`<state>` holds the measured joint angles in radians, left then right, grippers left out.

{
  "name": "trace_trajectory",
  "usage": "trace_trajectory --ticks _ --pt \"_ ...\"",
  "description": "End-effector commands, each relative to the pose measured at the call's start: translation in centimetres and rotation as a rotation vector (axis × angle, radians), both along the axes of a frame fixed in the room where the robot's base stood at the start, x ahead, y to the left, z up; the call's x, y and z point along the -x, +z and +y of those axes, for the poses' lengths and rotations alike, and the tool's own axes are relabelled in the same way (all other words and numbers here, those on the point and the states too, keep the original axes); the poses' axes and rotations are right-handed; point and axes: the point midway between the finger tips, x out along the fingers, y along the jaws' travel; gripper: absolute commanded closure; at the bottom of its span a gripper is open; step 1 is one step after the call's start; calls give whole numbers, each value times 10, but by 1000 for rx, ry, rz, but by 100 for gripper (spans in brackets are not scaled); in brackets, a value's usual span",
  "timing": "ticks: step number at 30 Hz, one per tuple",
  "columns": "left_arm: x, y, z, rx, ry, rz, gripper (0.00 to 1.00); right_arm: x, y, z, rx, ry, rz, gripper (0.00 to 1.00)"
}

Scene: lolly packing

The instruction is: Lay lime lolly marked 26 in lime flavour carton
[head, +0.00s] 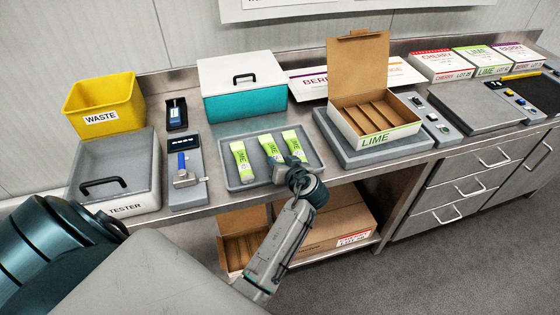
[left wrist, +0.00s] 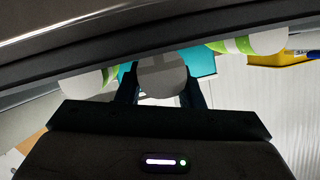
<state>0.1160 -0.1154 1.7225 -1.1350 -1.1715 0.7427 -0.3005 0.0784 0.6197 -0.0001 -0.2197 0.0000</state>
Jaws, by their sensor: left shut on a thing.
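Three green-and-white lime lollies stand out on a grey tray (head: 232,186): a left one (head: 241,160), a middle one (head: 269,146) and a right one (head: 294,143). Their numbers are too small to read. My left gripper (head: 284,164) is at the near end of the middle lolly, shut on it. In the left wrist view the grey rounded end of this lolly (left wrist: 162,75) sits between the two fingers. I cannot tell whether it is lifted. The lime flavour carton (head: 375,139) stands open to the right, its lid raised, its divided slots empty. My right gripper is out of view.
The carton sits on a grey platform (head: 340,150) right of the tray. A teal box with white lid (head: 246,95) stands behind the tray. A yellow waste bin (head: 103,105), a tester (head: 110,175) and a small device (head: 185,175) stand left. Closed flavour boxes (head: 480,62) are at right.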

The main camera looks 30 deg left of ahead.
Motion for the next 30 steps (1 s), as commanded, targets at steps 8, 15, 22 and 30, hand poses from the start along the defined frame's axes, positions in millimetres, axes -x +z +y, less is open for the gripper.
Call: trace_trajectory --ticks 8,15,22,30 --pt "0 -12 0 0 0 -4 90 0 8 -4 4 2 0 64" --pt "0 -14 0 1 1 -3 58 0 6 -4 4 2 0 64" --pt "0 -13 0 0 0 -2 44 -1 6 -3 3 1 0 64" --pt "0 -15 0 -1 0 -1 44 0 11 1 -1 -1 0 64"
